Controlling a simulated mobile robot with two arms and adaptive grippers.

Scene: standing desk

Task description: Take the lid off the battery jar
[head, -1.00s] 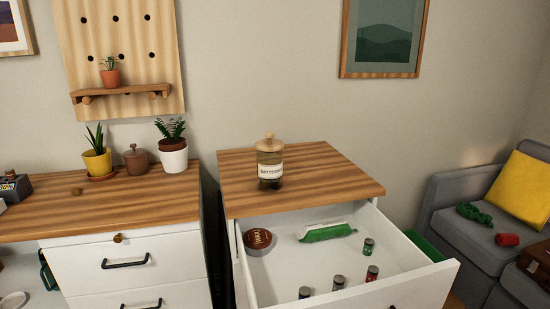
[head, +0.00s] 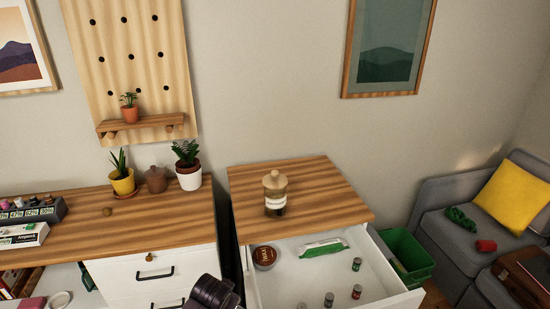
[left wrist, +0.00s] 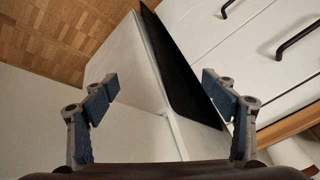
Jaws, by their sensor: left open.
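The battery jar (head: 275,198) is a glass jar with a white label, standing upright on the wooden top of the right cabinet. Its wooden lid (head: 275,179) with a round knob is on it. My left arm shows dark at the bottom edge of the head view, below and left of the jar; its fingers are not visible there. In the left wrist view my left gripper (left wrist: 160,95) is open and empty, with cabinet sides and drawer fronts beyond it. The jar is not in that view. My right gripper is in neither view.
The drawer (head: 318,275) below the jar is pulled open, holding a round brown tin (head: 264,257), a green-and-white packet (head: 323,247) and several small batteries. A green bin (head: 408,256) stands right of it. The cabinet top (head: 330,190) around the jar is clear.

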